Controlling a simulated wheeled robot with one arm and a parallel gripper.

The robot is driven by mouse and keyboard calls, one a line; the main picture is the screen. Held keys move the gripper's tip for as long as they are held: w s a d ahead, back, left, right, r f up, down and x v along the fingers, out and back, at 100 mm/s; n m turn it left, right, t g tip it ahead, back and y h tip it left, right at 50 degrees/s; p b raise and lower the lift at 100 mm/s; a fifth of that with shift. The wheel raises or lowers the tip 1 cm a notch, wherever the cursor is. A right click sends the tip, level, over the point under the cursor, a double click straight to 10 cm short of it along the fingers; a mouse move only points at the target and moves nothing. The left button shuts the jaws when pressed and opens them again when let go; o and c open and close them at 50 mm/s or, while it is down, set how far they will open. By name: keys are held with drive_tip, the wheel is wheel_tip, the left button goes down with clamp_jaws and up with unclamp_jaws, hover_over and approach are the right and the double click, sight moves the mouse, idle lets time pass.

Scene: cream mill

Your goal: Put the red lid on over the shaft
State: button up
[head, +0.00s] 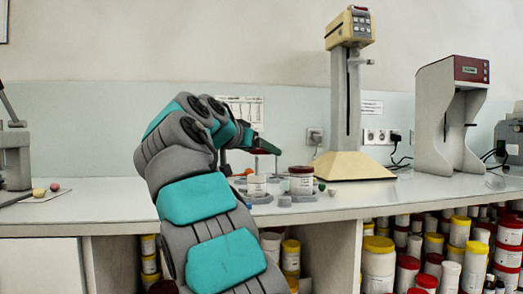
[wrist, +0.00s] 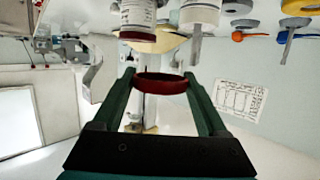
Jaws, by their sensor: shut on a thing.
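My gripper (wrist: 162,84) is shut on the red lid (wrist: 161,83), which sits between its two dark green fingers. In the head view the lid (head: 258,151) is held in the air above the counter, over the area of an open-looking white jar (head: 257,185). The wrist view is turned over, with the counter at the top. There the white jar (wrist: 201,14) shows at the upper edge, and a thin grey shaft (wrist: 195,48) stands out of its mouth. The lid is apart from the shaft. In the head view the shaft is too small to tell.
A white jar with a dark red top (head: 301,181) stands just right of the white jar. Behind are a beige stand (head: 349,100) and a grey machine (head: 450,115). Small coloured items lie close by on the counter (head: 410,191). Shelves below hold many tubs.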

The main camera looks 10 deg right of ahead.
sight(256, 175)
drive_tip(key=shift+w+p, duration=2.5)
drive_tip(key=shift+w, duration=0.75)
drive_tip(key=shift+f, duration=0.1)
drive_tip(key=shift+f+b, duration=1.4)
drive_tip(key=shift+b, duration=0.25)
drive_tip(key=shift+f, duration=0.15)
drive_tip(key=shift+f+b, duration=1.4)
drive_tip(key=shift+b, duration=0.15)
drive_tip(key=shift+f+b, duration=0.7)
